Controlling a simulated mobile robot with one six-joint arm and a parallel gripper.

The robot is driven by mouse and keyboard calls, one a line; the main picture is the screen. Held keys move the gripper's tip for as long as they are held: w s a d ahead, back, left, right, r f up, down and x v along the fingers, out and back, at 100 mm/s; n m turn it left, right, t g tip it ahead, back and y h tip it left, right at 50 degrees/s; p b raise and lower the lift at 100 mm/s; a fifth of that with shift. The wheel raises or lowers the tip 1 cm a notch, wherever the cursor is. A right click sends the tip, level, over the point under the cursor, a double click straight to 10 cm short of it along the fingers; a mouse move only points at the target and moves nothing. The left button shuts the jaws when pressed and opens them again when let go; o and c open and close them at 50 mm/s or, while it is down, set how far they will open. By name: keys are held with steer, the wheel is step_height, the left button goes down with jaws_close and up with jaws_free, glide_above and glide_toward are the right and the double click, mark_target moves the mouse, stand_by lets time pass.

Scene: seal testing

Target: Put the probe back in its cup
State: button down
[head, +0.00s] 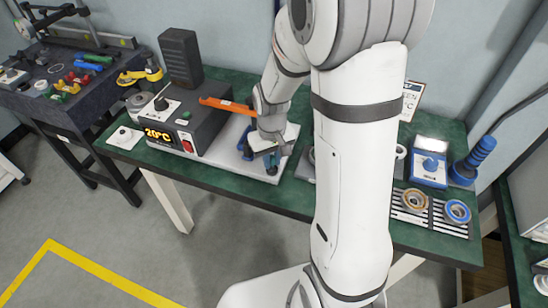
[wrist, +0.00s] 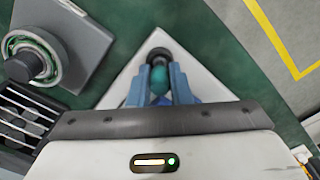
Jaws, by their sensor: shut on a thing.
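A dark round piece (wrist: 158,53) lies just past the fingertips, in line with the probe. It may be the cup or the probe's own end; I cannot tell which. The pale plate (wrist: 208,62) lies beneath. In the head view my gripper hides the probe.
The heater unit (head: 190,122) reads 20°C, and an orange bar (head: 228,105) reaches from it towards my wrist. A black tool bench (head: 70,90) stands at the left.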

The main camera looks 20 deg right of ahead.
steer(key=shift+f, duration=0.1)
steer(key=c, duration=1.3)
jaws_free()
steer(key=shift+o, duration=0.2)
step_height(320, 180, up, 6)
steer(key=p, duration=0.4)
steer(key=shift+w+r+p, duration=0.1)
steer(key=shift+r+p, duration=0.1)
steer(key=shift+p, duration=0.2)
steer(key=shift+r+p, duration=0.5)
steer(key=shift+r, duration=0.3)
steer(key=shift+r, duration=0.25)
steer(key=s+r+m+t, duration=0.1)
steer(key=s+r+t, duration=0.2)
steer(key=s+r, duration=1.1)
steer(key=shift+s+d+m, duration=0.15)
steer(key=shift+d+m, duration=0.15)
steer(key=shift+m, duration=0.1)
